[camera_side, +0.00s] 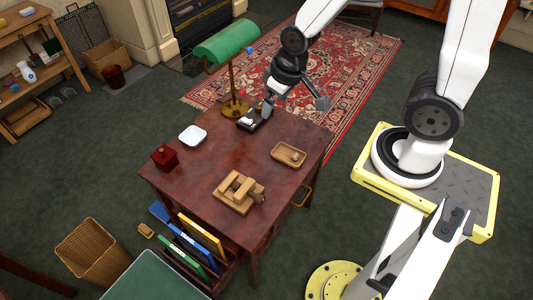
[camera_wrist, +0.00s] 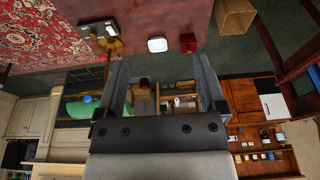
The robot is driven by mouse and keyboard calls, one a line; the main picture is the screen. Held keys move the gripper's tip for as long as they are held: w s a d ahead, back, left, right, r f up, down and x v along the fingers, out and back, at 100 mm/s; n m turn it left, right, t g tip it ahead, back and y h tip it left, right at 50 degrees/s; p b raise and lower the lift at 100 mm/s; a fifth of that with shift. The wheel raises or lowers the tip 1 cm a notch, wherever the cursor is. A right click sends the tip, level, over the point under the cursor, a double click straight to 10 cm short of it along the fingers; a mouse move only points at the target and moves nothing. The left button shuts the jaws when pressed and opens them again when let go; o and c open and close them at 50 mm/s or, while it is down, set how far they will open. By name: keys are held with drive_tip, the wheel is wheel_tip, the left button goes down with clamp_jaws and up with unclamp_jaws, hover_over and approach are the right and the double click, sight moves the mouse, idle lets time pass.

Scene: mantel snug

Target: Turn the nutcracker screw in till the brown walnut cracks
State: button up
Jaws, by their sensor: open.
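The wooden nutcracker (camera_side: 233,204) lies on the dark red desk, near its front right part, in the side view. A darker knob, which looks like the screw's end (camera_side: 259,197), sticks out at its right. A small brown spot between the blocks may be the walnut, but it is too small to tell. My gripper (camera_side: 295,104) is open and empty above the back of the desk, well away from the nutcracker. In the wrist view my gripper (camera_wrist: 160,72) shows two spread fingers with nothing between them. The nutcracker is not in the wrist view.
A wooden tray (camera_side: 276,151) with a small brown thing in it sits behind the nutcracker. A white dish (camera_side: 192,135), red box (camera_side: 164,157), dark stand (camera_side: 254,121) and green lamp (camera_side: 226,43) are also on the desk (camera_side: 225,160). Its middle is clear.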

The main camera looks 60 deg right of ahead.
drive_tip(key=w+a+f+m+t, duration=0.1)
drive_tip(key=w+a+f+t, duration=0.1)
drive_tip(key=w+a+f, duration=0.65)
drive_tip(key=n+t+h, duration=0.1)
drive_tip(key=t+h, duration=0.1)
drive_tip(key=t, duration=0.6)
approach(262, 200)
drive_tip(key=x, duration=0.4)
drive_tip(key=shift+w+f, duration=0.25)
drive_tip(key=shift+w, duration=0.1)
drive_tip(key=shift+s+d+f+n+t+y, duration=0.1)
drive_tip(key=shift+s+d+n+t+y, duration=0.2)
drive_tip(key=shift+s+n+t, duration=0.1)
drive_tip(key=shift+w+f, duration=0.1)
drive_tip(key=shift+w, duration=0.05)
drive_tip(key=shift+x, duration=3.7)
